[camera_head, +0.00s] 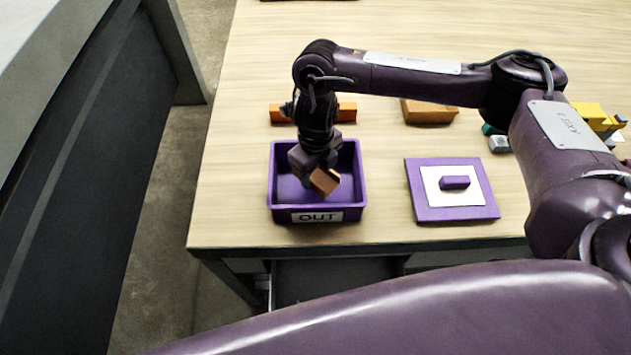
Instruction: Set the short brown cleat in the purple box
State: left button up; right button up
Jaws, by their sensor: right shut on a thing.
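The purple box (359,190), labelled OUT on its front wall, stands near the table's left front corner. My right gripper (315,172) is over the box and shut on the short brown cleat (325,181). The cleat is tilted and shows over the inside of the box, towards its front. I cannot tell whether it touches the box floor. The gripper and wrist hide part of the box's inside and back wall. My left gripper is not in view.
An orange bar (347,112) lies behind the box, partly hidden by my arm. A brown-orange block (430,113) lies further right. A purple-bordered mat (418,192) with a small purple block (454,183) lies right of the box. Yellow and grey things (499,144) are at the far right.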

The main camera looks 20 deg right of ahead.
aim_at(316, 178)
jog(key=shift+f, duration=0.4)
jog(key=shift+s+f, duration=0.1)
jog(key=shift+f, duration=0.25)
notch_tip(316, 178, down, 3)
jog(key=shift+r+b, duration=0.2)
jog(key=shift+b, duration=0.3)
jog(key=shift+f, duration=0.3)
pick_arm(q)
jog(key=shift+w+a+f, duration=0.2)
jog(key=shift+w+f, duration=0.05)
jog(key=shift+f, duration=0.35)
pick_arm(e)
jog(key=shift+f, duration=0.1)
jog(key=o, duration=1)
jog(key=shift+c, duration=0.2)
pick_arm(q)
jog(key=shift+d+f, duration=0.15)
